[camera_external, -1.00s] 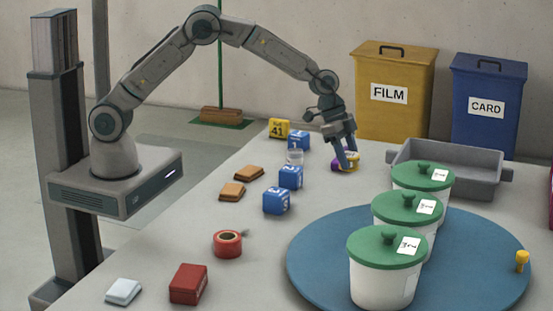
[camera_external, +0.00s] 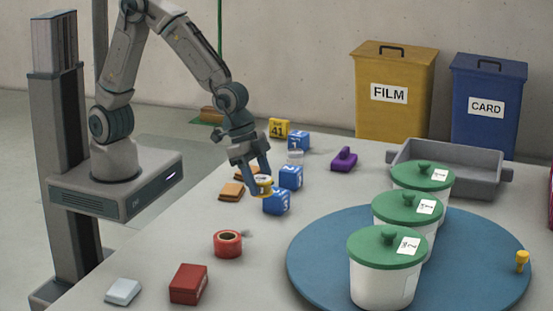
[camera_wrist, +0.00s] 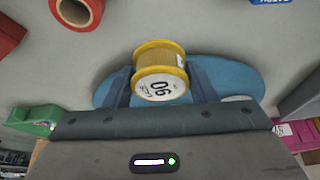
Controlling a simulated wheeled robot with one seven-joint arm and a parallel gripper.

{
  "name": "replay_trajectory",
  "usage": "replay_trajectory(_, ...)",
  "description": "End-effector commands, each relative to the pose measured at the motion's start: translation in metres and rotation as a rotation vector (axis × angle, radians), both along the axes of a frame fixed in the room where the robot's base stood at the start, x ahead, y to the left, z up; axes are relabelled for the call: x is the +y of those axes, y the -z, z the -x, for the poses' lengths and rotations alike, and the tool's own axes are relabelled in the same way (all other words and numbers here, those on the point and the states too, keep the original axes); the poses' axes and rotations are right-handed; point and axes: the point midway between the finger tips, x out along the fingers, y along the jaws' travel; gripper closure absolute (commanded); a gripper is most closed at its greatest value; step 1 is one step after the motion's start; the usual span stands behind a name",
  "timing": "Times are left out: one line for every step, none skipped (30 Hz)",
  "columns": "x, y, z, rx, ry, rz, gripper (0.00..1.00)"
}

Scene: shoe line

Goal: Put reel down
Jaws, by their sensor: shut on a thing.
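A yellow reel (camera_external: 264,186) with a white end label is between the fingers of my gripper (camera_external: 260,181), held above the table. In the wrist view the reel (camera_wrist: 159,72) is clamped between the two dark fingers, and its label reads "06" or "90". In the external view it hangs in front of the blue numbered boxes, and partly hides one of them (camera_external: 277,204). I cannot tell the exact gap between the reel and that box.
A red tape roll (camera_external: 227,245) and a red box (camera_external: 188,285) lie nearer. A purple block-like thing (camera_external: 344,160) stands behind. A blue round turntable (camera_external: 310,262) bears white tubs with green lids. Grey table is bare between the tape roll and the turntable.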

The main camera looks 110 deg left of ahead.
Motion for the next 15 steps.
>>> replay_trajectory(-0.014,0.000,0.014,0.000,0.013,0.000,0.71)
replay_trajectory(-0.020,0.001,0.022,0.001,0.014,-0.001,0.71)
replay_trajectory(-0.027,0.001,0.031,0.000,0.017,0.000,0.71)
replay_trajectory(-0.032,0.001,0.038,0.000,0.019,0.000,0.71)
replay_trajectory(-0.037,0.002,0.046,0.000,0.022,0.001,0.71)
replay_trajectory(-0.043,0.003,0.055,0.001,0.025,-0.001,0.71)
replay_trajectory(-0.047,0.003,0.061,0.000,0.027,0.001,0.71)
replay_trajectory(-0.051,0.003,0.067,0.000,0.029,0.000,0.71)
replay_trajectory(-0.055,0.004,0.075,0.000,0.032,0.001,0.71)
replay_trajectory(-0.059,0.005,0.080,0.001,0.035,0.000,0.71)
replay_trajectory(-0.061,0.005,0.085,0.001,0.036,0.000,0.71)
replay_trajectory(-0.064,0.006,0.091,0.001,0.038,-0.001,0.71)
replay_trajectory(-0.066,0.007,0.095,0.001,0.039,0.000,0.71)
replay_trajectory(-0.067,0.007,0.099,0.000,0.040,0.000,0.71)
replay_trajectory(-0.069,0.007,0.103,0.000,0.041,0.000,0.71)
